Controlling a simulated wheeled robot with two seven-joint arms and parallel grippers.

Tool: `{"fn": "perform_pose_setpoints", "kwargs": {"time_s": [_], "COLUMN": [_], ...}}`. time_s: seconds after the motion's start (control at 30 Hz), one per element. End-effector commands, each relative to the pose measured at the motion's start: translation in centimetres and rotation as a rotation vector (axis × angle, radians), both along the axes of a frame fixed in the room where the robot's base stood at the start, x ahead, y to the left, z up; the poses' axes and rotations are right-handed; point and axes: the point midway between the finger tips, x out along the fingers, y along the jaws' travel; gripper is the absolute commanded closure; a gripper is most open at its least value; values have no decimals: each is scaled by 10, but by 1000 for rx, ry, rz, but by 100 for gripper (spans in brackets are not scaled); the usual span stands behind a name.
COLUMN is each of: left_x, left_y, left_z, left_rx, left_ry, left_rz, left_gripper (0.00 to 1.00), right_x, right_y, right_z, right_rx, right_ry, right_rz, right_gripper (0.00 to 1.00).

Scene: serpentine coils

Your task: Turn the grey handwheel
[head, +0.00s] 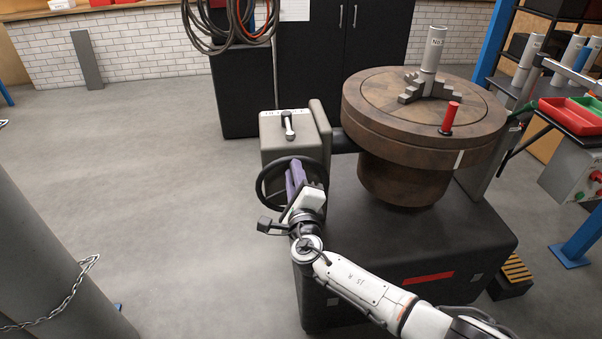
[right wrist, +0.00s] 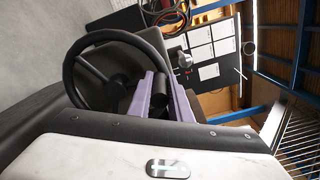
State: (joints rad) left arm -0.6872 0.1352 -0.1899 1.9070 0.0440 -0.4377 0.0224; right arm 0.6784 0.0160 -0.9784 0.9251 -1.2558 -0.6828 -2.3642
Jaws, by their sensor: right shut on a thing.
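The handwheel (head: 261,187) is a dark, nearly black ring with spokes on the near side of a grey box (head: 288,133). It also shows in the right wrist view (right wrist: 70,76), upper left. My right gripper (head: 295,174) has purple fingers and reaches the right part of the wheel. In the right wrist view the fingers (right wrist: 161,92) are shut around a dark round part at the wheel's rim, which looks like its handle. The fingers hide some of that part. My left gripper is not in view.
A large round brown table (head: 390,122) on a dark base stands right of the wheel, bearing a stepped grey chuck and a red-handled pin. A grey column (head: 45,230) with a chain stands at the left. The floor between is clear. A black cabinet (head: 243,95) stands behind.

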Motion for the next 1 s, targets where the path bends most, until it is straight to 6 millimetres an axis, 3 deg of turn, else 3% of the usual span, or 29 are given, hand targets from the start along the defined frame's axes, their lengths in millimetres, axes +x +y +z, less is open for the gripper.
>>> {"fn": "perform_pose_setpoints", "kwargs": {"time_s": [0.43, 0.47, 0.57, 0.87, 1.0], "left_x": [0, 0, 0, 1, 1], "left_y": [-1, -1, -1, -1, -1], "left_z": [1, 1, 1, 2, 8], "left_rx": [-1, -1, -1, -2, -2], "left_ry": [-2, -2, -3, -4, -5], "left_rz": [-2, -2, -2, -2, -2], "left_gripper": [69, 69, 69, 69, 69], "right_x": [-1, -1, -1, -1, -12], "right_y": [5, 5, 4, 1, 0], "right_z": [1, 0, 0, -1, 0], "right_rx": [5, 5, 5, 2, 3], "right_ry": [0, 1, 1, 2, 3], "right_rz": [5, 6, 5, 0, 0], "right_gripper": [100, 80, 64, 64, 64]}}
